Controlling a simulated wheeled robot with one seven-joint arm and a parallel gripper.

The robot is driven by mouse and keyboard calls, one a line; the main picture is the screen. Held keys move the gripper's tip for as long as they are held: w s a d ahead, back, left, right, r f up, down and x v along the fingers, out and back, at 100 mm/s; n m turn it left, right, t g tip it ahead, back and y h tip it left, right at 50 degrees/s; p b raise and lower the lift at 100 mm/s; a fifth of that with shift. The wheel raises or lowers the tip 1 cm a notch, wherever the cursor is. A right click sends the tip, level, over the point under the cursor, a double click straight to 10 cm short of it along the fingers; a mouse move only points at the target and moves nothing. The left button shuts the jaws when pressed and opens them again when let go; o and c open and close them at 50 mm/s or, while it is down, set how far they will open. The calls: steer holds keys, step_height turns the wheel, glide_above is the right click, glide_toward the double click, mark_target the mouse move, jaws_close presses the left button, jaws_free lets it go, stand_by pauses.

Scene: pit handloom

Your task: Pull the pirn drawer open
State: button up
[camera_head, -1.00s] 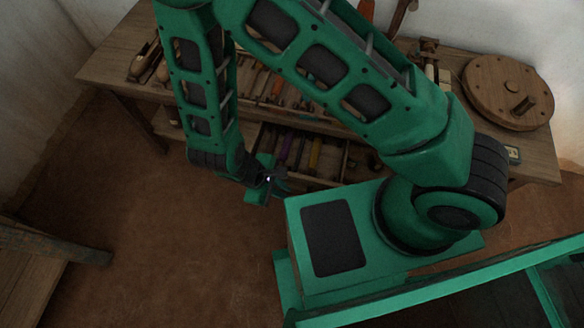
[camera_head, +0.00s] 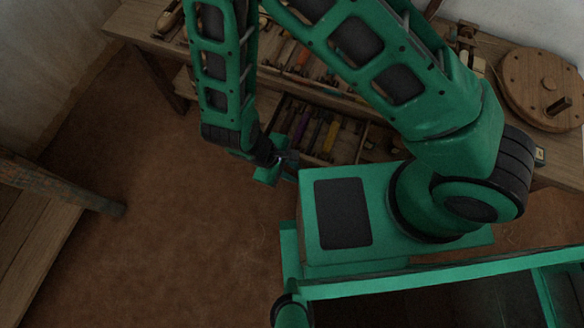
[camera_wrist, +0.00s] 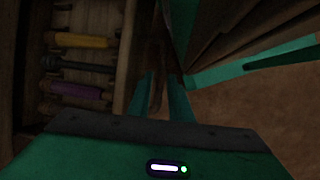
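The pirn drawer stands pulled out under the bench, with pirns of several colours (camera_head: 318,130) in it. In the wrist view its wooden front board (camera_wrist: 126,62) runs up the left, with yellow, dark and purple pirns (camera_wrist: 80,66) behind it. My gripper (camera_head: 282,165) is at the drawer's front in the head view. In the wrist view its two green fingers (camera_wrist: 163,92) stand on either side of a dark brown piece, which looks like the drawer's pull. The fingers appear shut on it. The exact contact is dim and partly hidden.
The wooden bench (camera_head: 140,38) carries tools and a round wooden disc (camera_head: 545,88) at the right. A wooden frame (camera_head: 60,180) stands at the left. The earthen floor (camera_head: 160,220) between is clear.

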steer(key=v, duration=1)
steer(key=shift+r, duration=0.35)
steer(key=shift+a, duration=0.15)
